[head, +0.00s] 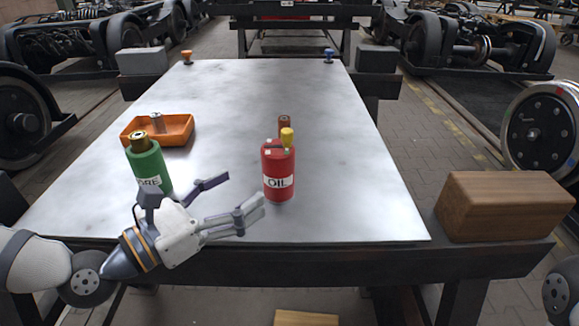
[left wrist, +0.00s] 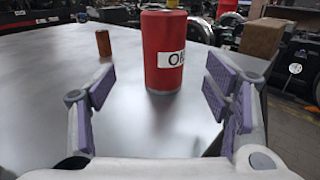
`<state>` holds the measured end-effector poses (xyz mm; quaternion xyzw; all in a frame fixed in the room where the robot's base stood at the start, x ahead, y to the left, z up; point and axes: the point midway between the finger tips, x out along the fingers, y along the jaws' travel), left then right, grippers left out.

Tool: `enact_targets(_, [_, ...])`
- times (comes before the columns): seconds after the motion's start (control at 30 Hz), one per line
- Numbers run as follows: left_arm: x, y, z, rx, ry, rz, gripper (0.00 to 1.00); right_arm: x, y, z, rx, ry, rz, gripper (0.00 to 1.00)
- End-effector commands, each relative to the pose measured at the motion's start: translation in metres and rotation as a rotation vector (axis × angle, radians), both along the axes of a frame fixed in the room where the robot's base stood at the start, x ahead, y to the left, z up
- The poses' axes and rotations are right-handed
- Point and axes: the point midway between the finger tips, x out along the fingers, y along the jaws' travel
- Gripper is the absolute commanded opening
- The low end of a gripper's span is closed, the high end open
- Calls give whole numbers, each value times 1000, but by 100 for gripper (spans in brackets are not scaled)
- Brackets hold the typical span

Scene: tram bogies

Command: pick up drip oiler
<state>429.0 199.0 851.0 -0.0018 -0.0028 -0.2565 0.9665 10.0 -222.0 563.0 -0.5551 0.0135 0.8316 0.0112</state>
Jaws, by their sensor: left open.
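A red can labelled OIL (head: 278,170) with a yellow cap stands upright on the metal table top (head: 300,95); I take it for the drip oiler. My left gripper (head: 245,190) is open and low over the table, to the left of the can, its fingers pointing at it. In the left wrist view the can (left wrist: 164,55) stands straight ahead, beyond and between the open fingers (left wrist: 160,84). Nothing is between the pads. My right gripper is not in view.
A green bottle (head: 149,168) stands left, just behind my left gripper. An orange tray (head: 178,133) holds a small metal piece. A small brown cylinder (head: 284,123) stands behind the can. A wooden block (head: 503,205) sits right of the table. The table's right half is clear.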

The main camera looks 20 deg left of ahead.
Motion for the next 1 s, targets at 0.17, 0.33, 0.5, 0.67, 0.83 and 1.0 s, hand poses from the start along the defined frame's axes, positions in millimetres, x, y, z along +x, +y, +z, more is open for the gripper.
enact_targets(0.17, [29,-18,-2,4,2,-3,71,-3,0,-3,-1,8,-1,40])
enact_targets(0.33, [48,-33,-1,3,1,-5,71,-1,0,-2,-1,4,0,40])
enact_targets(0.5, [73,-48,-2,4,0,-2,71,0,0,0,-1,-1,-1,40])
enact_targets(0.67, [79,-50,-2,2,3,1,71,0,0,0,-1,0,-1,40])
enact_targets(0.83, [78,-50,-3,2,3,1,57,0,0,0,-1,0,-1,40])
enact_targets(1.0, [78,-50,-3,3,3,1,19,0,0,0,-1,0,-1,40])
